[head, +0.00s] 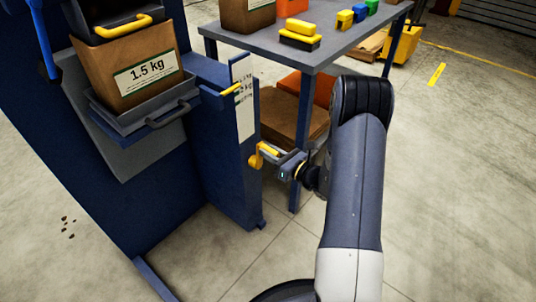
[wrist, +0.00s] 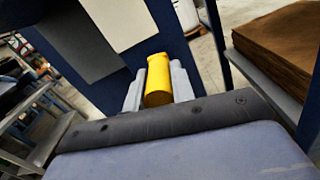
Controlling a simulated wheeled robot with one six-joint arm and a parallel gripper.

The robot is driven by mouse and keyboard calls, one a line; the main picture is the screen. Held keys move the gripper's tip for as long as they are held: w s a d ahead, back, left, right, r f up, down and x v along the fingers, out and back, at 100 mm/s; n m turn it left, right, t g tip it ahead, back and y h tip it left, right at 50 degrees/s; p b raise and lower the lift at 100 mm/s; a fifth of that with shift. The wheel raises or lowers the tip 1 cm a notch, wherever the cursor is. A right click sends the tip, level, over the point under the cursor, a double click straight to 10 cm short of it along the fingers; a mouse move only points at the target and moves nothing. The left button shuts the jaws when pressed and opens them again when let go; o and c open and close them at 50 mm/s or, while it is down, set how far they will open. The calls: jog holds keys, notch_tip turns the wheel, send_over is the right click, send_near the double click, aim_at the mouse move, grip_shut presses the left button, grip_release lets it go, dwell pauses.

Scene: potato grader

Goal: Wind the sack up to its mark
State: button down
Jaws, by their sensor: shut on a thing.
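A brown paper sack (head: 132,71) labelled 1.5 kg sits upright on a grey tray (head: 150,119) under the blue machine at the upper left. A blue post (head: 228,165) beside it carries a white scale plate (head: 244,98) and a yellow pointer (head: 231,89) near the plate's top; its markings are too small to read. A yellow crank handle (head: 256,157) juts from the post's right side. My gripper (head: 274,154) is at the crank, shut on its yellow grip (wrist: 158,80), which lies between the fingers in the wrist view.
A grey table (head: 330,47) stands behind, with yellow, blue and green blocks (head: 352,16) and another sack on it. Brown stacked sacks (head: 285,118) and an orange crate lie beneath it. Open floor (head: 450,190) lies to the right.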

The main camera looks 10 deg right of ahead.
jog(key=c, duration=1.2)
grip_release()
jog(key=p+v, duration=0.2)
jog(key=v, duration=0.9)
jog(key=shift+w+a, duration=0.15)
jog(key=b+x, duration=0.2)
jog(key=x, duration=0.8)
jog(key=shift+w+a, duration=0.3)
jog(key=shift+s+a, duration=0.35)
jog(key=shift+s, duration=0.05)
jog(key=shift+n, duration=0.3)
